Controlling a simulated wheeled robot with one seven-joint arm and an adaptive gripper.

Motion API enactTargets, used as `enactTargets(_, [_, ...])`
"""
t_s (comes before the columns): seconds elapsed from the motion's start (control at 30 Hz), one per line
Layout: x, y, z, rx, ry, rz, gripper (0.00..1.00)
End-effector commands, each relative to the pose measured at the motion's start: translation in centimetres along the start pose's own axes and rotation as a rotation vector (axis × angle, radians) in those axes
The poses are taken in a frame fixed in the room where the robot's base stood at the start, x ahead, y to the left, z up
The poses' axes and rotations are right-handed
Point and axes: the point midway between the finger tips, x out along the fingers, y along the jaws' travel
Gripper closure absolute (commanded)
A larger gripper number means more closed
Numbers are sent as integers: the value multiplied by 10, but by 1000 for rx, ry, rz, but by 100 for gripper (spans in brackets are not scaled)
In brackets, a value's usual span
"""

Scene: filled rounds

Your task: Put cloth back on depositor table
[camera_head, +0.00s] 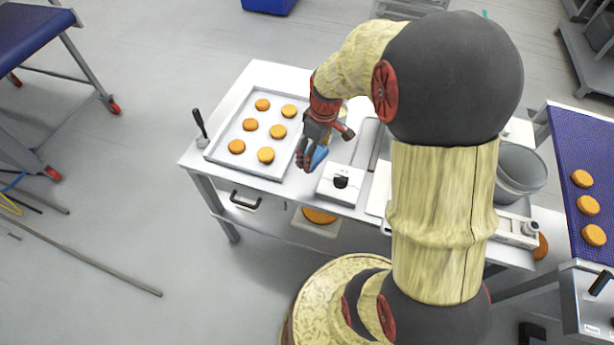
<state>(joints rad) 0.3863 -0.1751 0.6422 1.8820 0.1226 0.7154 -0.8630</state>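My gripper (309,156) is over the middle of a white-topped table (192,159), between a tray and a white box with a black knob. A small blue piece, which looks like the cloth (319,157), shows at its fingertips. The fingers appear closed on it, though the far side of the grip is hidden. The cloth seems to hang just above the table; I cannot tell whether it touches. My arm covers much of the table's right part.
The tray (218,150) holds several orange rounds. A black-handled tool (200,124) stands at the left corner. The knobbed box (341,182) sits near the front edge. A grey bucket (520,172) is at right, beside a blue conveyor (585,140) carrying rounds. Open floor lies left.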

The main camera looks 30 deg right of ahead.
Motion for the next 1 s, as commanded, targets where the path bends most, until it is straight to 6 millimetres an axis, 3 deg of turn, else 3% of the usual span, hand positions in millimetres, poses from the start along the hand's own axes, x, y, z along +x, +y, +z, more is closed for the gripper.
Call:
enactTargets(0.03, [0, 8, 21, -31, 4, -4, 55])
enactTargets(0.2, [-4, 17, 69, -166, 19, -25, 55])
enactTargets(0.43, [-6, 19, 95, -262, 35, -35, 55])
enactTargets(0.57, [3, 18, 84, -278, 36, -37, 55])
enactTargets(0.9, [46, 15, 13, -279, 34, -38, 55])
enactTargets(1.0, [66, 14, 0, -276, 33, -39, 55])
